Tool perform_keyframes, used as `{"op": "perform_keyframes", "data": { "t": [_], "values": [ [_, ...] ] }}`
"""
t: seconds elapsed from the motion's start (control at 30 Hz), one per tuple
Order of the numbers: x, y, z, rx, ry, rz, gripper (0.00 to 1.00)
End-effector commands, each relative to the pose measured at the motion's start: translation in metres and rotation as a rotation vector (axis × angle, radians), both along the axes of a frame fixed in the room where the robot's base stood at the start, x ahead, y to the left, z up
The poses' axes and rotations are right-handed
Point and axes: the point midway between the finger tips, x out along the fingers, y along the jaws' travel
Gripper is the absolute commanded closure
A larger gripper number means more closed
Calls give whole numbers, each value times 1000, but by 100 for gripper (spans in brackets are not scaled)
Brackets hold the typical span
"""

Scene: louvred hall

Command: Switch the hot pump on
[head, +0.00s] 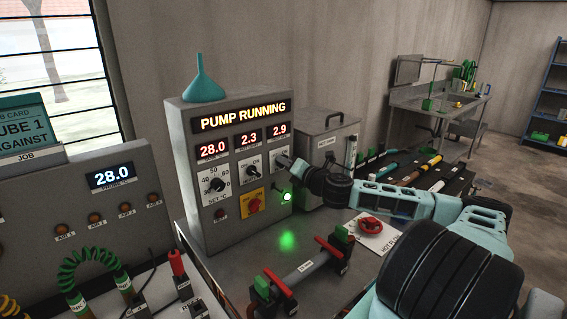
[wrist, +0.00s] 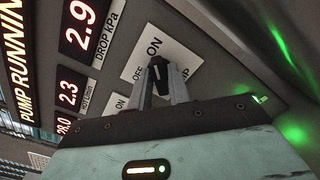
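The grey pump control cabinet (head: 188,165) stands left of centre in the head view. Its top display (head: 243,116) reads PUMP RUNNING, and the red readouts show 28.0, 2.3 and 2.9. A green lamp (head: 287,197) glows at the lower right of its face. My gripper (wrist: 159,72) is at the cabinet's right-hand switch. In the wrist view the black pump switch knob (wrist: 158,68) is between my two fingertips, which appear to press on its sides. The knob points toward ON on its white plate (wrist: 177,50). In the head view my gripper hides this switch.
A set-temperature dial (head: 216,185), a second ON switch (head: 254,167) and a red-yellow switch (head: 254,202) are close by. A teal funnel (head: 203,82) stands on top. A grey lidded tank (head: 325,150) is just right. A red-handled pipe piece (head: 305,268) lies in front.

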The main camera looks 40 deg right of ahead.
Motion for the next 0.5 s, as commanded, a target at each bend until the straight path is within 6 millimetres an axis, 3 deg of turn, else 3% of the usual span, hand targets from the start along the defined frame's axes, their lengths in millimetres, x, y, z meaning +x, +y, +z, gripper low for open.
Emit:
{"op": "perform_keyframes", "data": {
  "t": [0.33,0.5],
  "values": [
    [-1,0,0,-2,1,-1,63],
    [-14,0,-1,-1,1,-2,63]
  ]
}}
